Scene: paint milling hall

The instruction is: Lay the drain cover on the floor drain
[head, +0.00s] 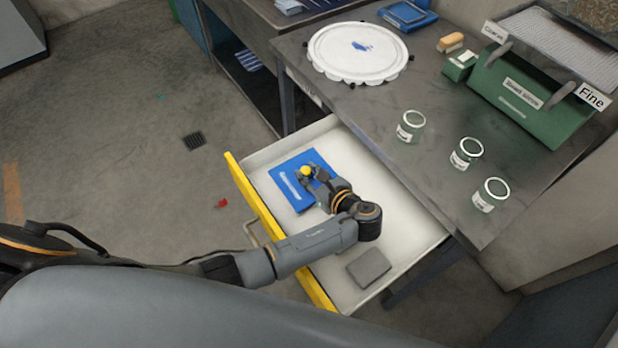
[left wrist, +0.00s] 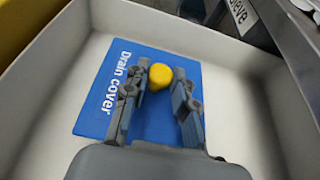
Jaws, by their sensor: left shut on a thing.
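The drain cover (head: 290,186) is a flat blue square with white lettering and a yellow knob. It lies in the open drawer (head: 406,245). In the left wrist view the cover (left wrist: 110,85) reads "Drain cover". My left gripper (head: 307,173) is down in the drawer over the cover, its fingers on either side of the yellow knob (left wrist: 160,76), shut on it. The fingers hide part of the cover. The floor drain (head: 193,140) is a small dark grate in the floor, left of the drawer. My right gripper is not in view.
The drawer has a yellow front (head: 250,205) and raised walls. A grey block (head: 369,268) lies in it. The workbench (head: 370,110) above holds a white round lid (head: 358,52), several jars and a green box (head: 520,95). A red scrap (head: 221,203) lies on the floor.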

